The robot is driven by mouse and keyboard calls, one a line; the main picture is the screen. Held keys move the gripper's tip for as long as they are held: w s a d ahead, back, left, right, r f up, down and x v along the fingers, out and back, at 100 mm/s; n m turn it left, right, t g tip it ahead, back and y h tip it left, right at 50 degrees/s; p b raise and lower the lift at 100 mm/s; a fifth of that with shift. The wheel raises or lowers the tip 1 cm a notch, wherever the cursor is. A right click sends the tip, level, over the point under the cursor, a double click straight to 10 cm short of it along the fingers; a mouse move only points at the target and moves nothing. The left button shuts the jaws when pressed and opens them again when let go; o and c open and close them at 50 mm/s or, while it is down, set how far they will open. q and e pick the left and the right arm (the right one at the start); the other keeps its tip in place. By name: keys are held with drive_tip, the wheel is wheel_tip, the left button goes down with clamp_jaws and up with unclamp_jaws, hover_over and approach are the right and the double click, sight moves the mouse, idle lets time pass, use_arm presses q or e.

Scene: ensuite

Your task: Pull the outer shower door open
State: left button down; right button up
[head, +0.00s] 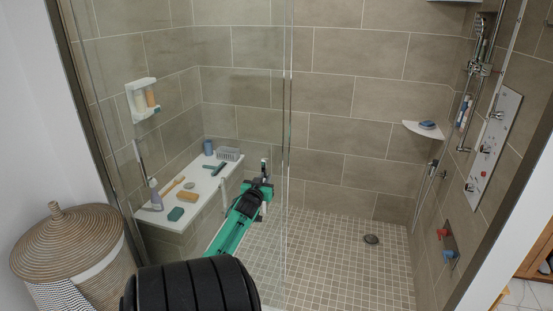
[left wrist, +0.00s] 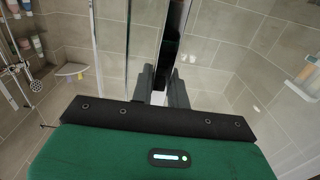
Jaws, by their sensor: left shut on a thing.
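The outer shower door is a clear glass panel (head: 255,90) across the left part of the shower, with its upright edge near the middle of the head view. My left gripper (head: 262,188), green and black, is shut on this handle. In the left wrist view the dark fingers (left wrist: 163,88) close together at the glass, with a dark upright strip above them. The gripped part is mostly hidden between the fingers. My right gripper is in neither view.
A white bench (head: 215,182) with bottles, brushes and sponges stands behind the glass at left. A woven lidded basket (head: 68,240) stands outside at lower left. The tiled shower floor (head: 335,250) is mostly clear, with a dark drain (head: 371,239). Shower fittings (head: 490,140) line the right wall.

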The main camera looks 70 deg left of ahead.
use_arm(q)
drive_tip(key=shift+s+a, duration=0.15)
drive_tip(key=shift+s, duration=0.05)
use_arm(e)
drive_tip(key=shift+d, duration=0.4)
use_arm(q)
drive_tip(key=shift+s+a, duration=0.1)
